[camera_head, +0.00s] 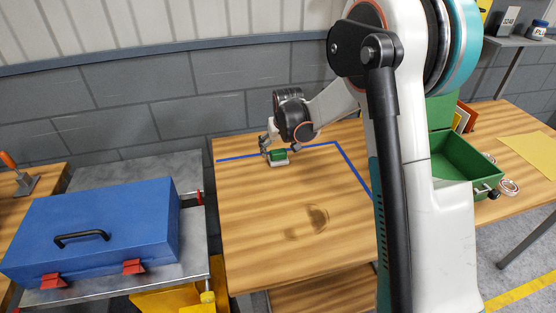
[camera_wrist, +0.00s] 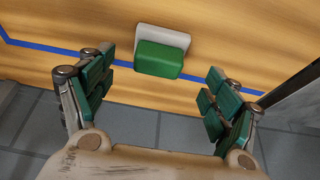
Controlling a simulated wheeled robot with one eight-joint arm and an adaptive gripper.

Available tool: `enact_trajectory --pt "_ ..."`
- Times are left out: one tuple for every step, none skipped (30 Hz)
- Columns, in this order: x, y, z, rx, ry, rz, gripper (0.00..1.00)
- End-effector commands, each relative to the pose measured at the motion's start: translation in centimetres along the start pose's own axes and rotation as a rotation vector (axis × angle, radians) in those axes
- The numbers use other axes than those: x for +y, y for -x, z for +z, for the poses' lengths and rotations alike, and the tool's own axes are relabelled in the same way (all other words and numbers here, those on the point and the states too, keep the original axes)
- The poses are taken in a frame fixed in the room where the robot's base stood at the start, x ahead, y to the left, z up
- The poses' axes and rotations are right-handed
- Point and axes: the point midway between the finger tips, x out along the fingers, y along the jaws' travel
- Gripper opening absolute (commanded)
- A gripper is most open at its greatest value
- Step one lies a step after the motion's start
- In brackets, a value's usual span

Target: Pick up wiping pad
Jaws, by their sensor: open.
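The wiping pad (camera_wrist: 160,57) has a green block on a pale grey base. In the wrist view it lies on the wooden table, over the blue line, near the table edge. It also shows in the head view (camera_head: 278,156) at the back of the table. My gripper (camera_wrist: 158,95) is open, with its green-padded fingers apart on the left and right of the pad. The fingertips are nearer the camera than the pad, and nothing is between them. In the head view my gripper (camera_head: 268,148) is at the pad, partly hidden by my wrist.
A blue line (camera_head: 352,175) marks the wooden table (camera_head: 260,215), which has a dark smudge (camera_head: 308,222) in the middle. A blue toolbox (camera_head: 90,230) stands on a grey bench at left. A green bin (camera_head: 462,165) stands at right. A block wall is behind.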

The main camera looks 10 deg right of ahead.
Motion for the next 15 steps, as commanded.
enact_trajectory --pt "0.0 -0.2 0.0 0.0 0.0 0.0 0.82" --pt "0.0 -0.3 0.0 0.0 0.0 0.0 0.82" --pt "0.0 -0.6 0.0 0.0 0.0 0.0 0.82" --pt "0.1 -0.8 0.0 0.0 0.0 0.0 0.82" --pt "0.1 -1.2 0.0 0.0 0.0 0.0 0.82" --pt "0.1 -1.7 0.1 0.0 0.0 0.0 0.82" --pt "0.1 -2.1 0.1 0.0 0.0 0.0 0.82" --pt "0.2 -2.6 0.1 0.0 0.0 0.0 0.82" --pt "0.2 -3.2 0.1 0.0 0.0 0.0 0.82" --pt "0.2 -3.7 0.1 0.0 0.0 0.0 0.82" --pt "0.2 -4.2 0.1 0.0 0.0 0.0 0.82" --pt "0.2 -4.6 0.1 0.0 0.0 0.0 0.82" --pt "0.2 -4.9 0.0 0.0 0.0 0.0 0.82" --pt "0.2 -5.2 0.0 0.0 0.0 0.0 0.82" --pt "0.2 -5.3 0.0 0.0 0.0 0.0 0.82"
